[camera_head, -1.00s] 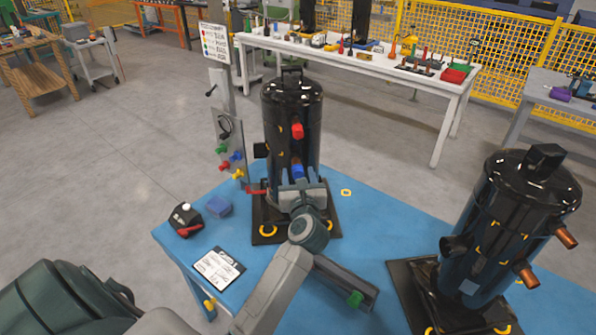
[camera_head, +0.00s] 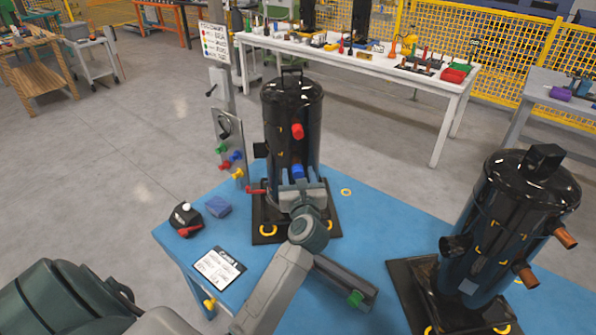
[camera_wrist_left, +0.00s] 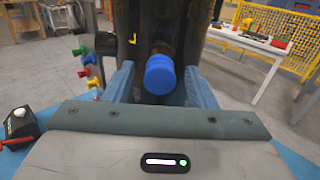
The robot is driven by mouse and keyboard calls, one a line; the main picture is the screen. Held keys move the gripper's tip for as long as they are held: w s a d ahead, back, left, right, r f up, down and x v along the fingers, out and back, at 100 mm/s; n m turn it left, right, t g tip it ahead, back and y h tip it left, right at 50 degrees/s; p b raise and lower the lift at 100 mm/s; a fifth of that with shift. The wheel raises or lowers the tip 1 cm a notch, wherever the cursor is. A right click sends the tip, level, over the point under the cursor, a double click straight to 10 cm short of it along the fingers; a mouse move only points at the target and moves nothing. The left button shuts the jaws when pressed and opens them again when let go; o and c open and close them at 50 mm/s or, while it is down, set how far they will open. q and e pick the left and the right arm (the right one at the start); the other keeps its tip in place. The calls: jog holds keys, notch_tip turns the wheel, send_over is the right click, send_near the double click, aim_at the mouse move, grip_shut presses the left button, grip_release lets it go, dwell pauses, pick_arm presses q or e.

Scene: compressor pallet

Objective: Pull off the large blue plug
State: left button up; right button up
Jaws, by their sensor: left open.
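The large blue plug (camera_head: 297,171) sits on the front of the black compressor (camera_head: 291,110), low on its body, below a red plug (camera_head: 297,131). In the left wrist view the blue plug (camera_wrist_left: 159,75) shows large, on a copper-coloured stub. My left gripper (camera_head: 299,184) is open in front of the compressor. In the wrist view its two blue-grey fingers (camera_wrist_left: 155,85) stand to the left and right of the plug, with a gap visible on each side. The gripper body hides the lower part of the compressor in the head view. My right gripper is not in view.
A second black compressor (camera_head: 513,225) with copper stubs stands at the right of the blue table (camera_head: 375,220). A panel (camera_head: 229,146) with coloured plugs stands to the left.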

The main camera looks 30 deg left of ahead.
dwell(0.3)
pick_arm(q)
grip_shut()
jog(key=shift+s+f, duration=0.1)
jog(key=shift+f, duration=0.05)
jog(key=shift+s+d, duration=0.1)
jog(key=shift+d, duration=0.1)
jog(key=shift+s+d, duration=0.35)
jog(key=shift+s, duration=0.1)
jog(key=shift+v, duration=2.15)
